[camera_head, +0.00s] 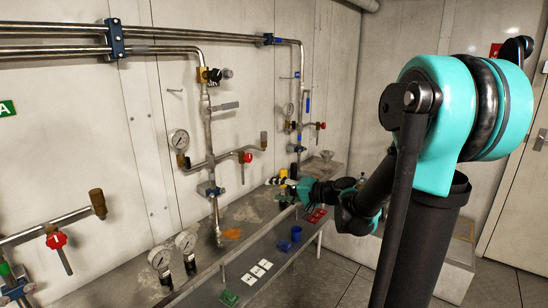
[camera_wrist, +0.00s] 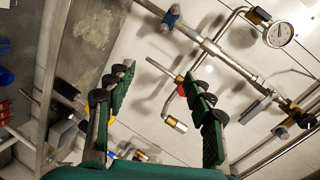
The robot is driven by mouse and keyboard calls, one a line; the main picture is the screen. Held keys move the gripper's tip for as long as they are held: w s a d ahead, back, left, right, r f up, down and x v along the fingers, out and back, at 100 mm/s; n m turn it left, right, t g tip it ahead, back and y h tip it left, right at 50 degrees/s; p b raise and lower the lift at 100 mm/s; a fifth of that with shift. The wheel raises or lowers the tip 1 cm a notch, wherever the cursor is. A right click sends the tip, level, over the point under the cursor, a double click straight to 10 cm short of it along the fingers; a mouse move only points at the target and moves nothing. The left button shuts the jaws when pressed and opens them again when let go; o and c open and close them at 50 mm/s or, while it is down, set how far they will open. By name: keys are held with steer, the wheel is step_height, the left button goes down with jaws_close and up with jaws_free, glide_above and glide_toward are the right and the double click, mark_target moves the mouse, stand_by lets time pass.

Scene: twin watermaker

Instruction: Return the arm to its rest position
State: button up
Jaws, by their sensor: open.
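My arm stands at the right of the head view, with a teal and black shoulder (camera_head: 440,115) high up. Its forearm reaches down and left over the long bench. My gripper (camera_head: 282,182) is small and partly hard to make out there, near the wall pipes. In the wrist view my gripper (camera_wrist: 160,100) is open, with its dark green, black-padded fingers spread wide. Nothing is held between them. A brass-ended pipe (camera_wrist: 176,123) shows between the fingers, apart from them as far as I can tell.
Wall pipes carry a red-handled valve (camera_head: 245,157) and a pressure gauge (camera_head: 179,139). Open floor (camera_head: 335,285) lies in front, with a door (camera_head: 520,215) at right.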

steer(key=s+d+f+n+g+h, duration=0.1)
steer(key=s+d+f+g+h, duration=0.1)
steer(key=s+d+f+h, duration=0.4)
steer(key=s+d+f+n+g+h, duration=0.2)
steer(key=s+d+f+h, duration=0.4)
steer(key=s+d+f, duration=0.5)
steer(key=s+f, duration=0.1)
steer(key=s, duration=0.4)
steer(key=shift+s+d+f+n+g, duration=0.3)
steer(key=shift+s, duration=0.1)
